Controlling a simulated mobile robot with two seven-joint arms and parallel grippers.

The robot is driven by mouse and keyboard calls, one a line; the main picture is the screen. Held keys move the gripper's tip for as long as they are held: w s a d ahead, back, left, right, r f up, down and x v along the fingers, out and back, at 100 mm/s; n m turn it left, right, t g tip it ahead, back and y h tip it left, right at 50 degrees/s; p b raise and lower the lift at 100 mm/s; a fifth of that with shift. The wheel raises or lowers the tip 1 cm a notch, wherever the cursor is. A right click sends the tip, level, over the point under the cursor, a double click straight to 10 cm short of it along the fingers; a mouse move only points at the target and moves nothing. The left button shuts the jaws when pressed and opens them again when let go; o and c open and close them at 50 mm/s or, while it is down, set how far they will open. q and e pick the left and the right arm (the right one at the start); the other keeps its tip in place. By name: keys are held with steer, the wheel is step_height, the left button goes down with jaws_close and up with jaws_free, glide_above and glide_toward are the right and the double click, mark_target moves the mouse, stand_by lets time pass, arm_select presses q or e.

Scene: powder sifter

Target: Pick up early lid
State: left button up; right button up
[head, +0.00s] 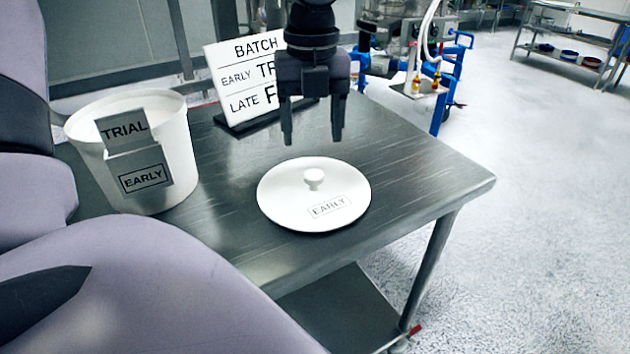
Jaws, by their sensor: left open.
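The early lid (286,206) is a flat white disc with a small round knob (314,177) on top and an "EARLY" label. It lies on the metal table in the head view. My left gripper (312,140) points down above the lid, its two dark fingers apart and empty. The fingertips are a little above the knob and not touching it. My right gripper is not in view.
A white bucket (183,150) with "TRIAL" and "EARLY" tags stands at the table's left. A batch sign (228,75) stands behind, partly hidden by my gripper. The steel table (420,180) is clear right of the lid.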

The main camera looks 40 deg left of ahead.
mark_target(314, 173)
arm_select(q)
steer(key=shift+d+f, duration=0.15)
steer(key=shift+f, duration=1.65)
steer(key=shift+d+f, duration=0.1)
steer(key=shift+f, duration=1.65)
jaws_close()
